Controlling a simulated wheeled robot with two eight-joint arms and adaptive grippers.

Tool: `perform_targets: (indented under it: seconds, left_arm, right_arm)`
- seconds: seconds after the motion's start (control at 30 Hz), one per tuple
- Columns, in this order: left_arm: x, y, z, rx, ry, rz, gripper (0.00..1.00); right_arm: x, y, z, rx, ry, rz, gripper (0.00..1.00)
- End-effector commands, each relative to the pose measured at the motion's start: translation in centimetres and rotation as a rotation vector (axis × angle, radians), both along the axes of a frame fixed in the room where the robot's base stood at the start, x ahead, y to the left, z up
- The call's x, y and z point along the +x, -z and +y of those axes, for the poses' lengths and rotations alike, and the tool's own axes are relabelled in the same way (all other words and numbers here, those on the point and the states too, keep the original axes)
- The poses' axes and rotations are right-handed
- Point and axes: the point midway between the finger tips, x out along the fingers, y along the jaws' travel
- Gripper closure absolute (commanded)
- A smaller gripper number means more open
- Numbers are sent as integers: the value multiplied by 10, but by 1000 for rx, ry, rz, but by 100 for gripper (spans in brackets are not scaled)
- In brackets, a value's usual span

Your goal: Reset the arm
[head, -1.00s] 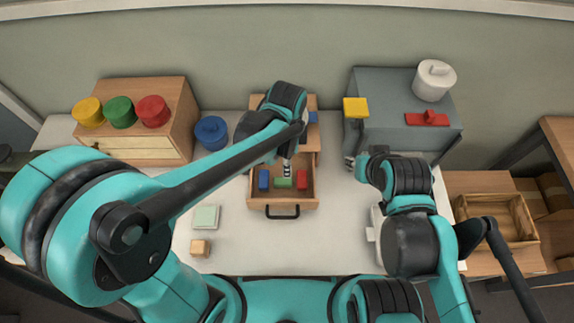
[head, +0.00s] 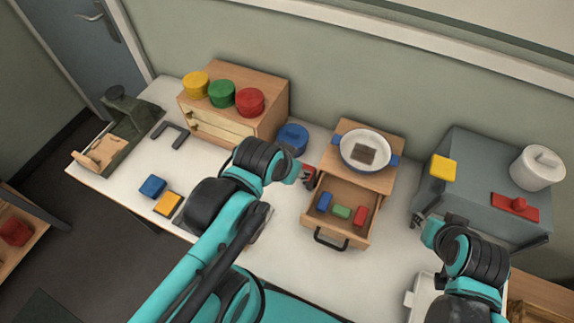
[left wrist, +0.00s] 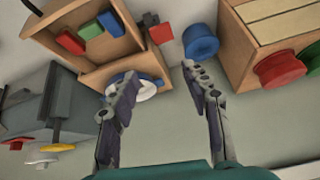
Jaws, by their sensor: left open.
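My left gripper (head: 304,178) is at the left side of the open drawer (head: 362,190) in the head view. In the left wrist view its two fingers (left wrist: 158,76) are spread, with nothing between them. A small red and grey item (left wrist: 160,33) lies beside the drawer wall beyond the fingers; it also shows close to the gripper in the head view (head: 309,172). The drawer holds a blue block (head: 325,201), a green block (head: 342,212) and a red block (head: 360,216). My right gripper (head: 418,219) is by the grey cabinet; its fingers are too small to read.
A white-rimmed bowl (head: 365,150) sits on the drawer unit. A blue round container (head: 293,138) stands behind my left arm. A wooden cabinet (head: 262,92) carries yellow, green and red lids. The grey cabinet (head: 465,160) stands right. Bare table (head: 285,225) lies left of the drawer.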

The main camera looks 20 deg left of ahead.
Motion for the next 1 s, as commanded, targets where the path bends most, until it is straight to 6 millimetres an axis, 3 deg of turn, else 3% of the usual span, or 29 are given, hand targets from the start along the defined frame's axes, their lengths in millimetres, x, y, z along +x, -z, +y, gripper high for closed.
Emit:
perform_targets:
  seconds: [0.2,0.47,0.67,1.0]
  left_arm:
    - [-7,-1,14,-61,-130,-57,53]
    - [-7,0,13,-62,-131,-57,53]
    - [-7,24,13,-61,-128,-56,53]
    - [-7,20,13,-61,-128,-56,53]
  right_arm:
    - [0,0,0,0,0,0,69]
    - [0,1,0,0,0,0,69]
    - [0,26,0,0,0,0,69]
    - [0,21,0,0,0,0,69]
